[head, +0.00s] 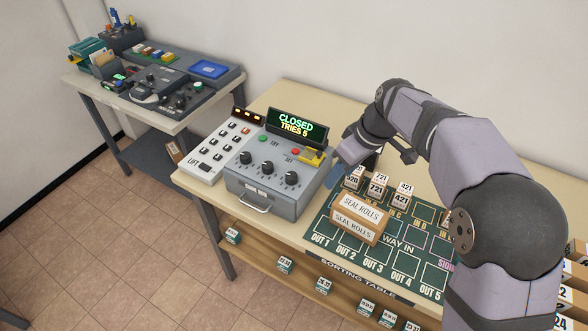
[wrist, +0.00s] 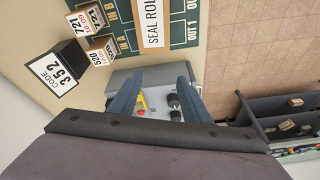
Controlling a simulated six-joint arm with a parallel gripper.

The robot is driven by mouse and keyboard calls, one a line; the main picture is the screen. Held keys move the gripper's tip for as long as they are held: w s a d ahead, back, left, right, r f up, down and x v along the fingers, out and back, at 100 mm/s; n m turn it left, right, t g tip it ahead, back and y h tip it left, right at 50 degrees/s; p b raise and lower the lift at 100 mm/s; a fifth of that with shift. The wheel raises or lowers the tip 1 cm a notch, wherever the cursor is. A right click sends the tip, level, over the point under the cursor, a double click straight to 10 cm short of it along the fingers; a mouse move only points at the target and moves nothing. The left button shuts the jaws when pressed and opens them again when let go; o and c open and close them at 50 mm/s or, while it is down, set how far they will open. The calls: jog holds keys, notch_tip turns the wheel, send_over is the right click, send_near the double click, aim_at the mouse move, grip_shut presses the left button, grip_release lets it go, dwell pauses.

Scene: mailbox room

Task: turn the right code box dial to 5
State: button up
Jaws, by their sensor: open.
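The grey code box (head: 262,185) stands on the table with three black dials in a row. The right dial (head: 291,178) is nearest my gripper; its setting is too small to read. The box display (head: 297,126) reads CLOSED, TRIES 5. My gripper (head: 338,172) is open and empty, up to the right of the box, apart from the dials. In the wrist view my gripper's blue fingers (wrist: 158,85) frame the box top, with the right dial (wrist: 174,100) and another dial below it between them.
A SEAL ROLLS carton (head: 357,220) and several numbered boxes (head: 377,186) stand on the green mat right of the box. A white button panel (head: 218,146) is to its left. In the wrist view a card (wrist: 55,76) reads CODE 352. A second desk (head: 165,110) stands at far left.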

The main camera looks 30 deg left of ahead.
aim_at(292, 175)
jog(key=s+a+r+n, duration=0.2)
jog(key=a+n, duration=0.2)
jog(key=a, duration=0.6)
jog(key=shift+g+y, duration=0.3)
jog(key=shift+y, duration=0.1)
jog(key=shift+w+d+p+x, duration=0.15)
jog(key=shift+p+x, duration=0.55)
jog(key=shift+x, duration=1.15)
jog(key=shift+w+d+p+x, duration=0.15)
jog(key=shift+p+x, duration=0.5)
jog(key=shift+x, duration=1.15)
jog(key=shift+f, duration=0.1)
jog(key=c, duration=1)
jog(key=shift+c, duration=0.2)
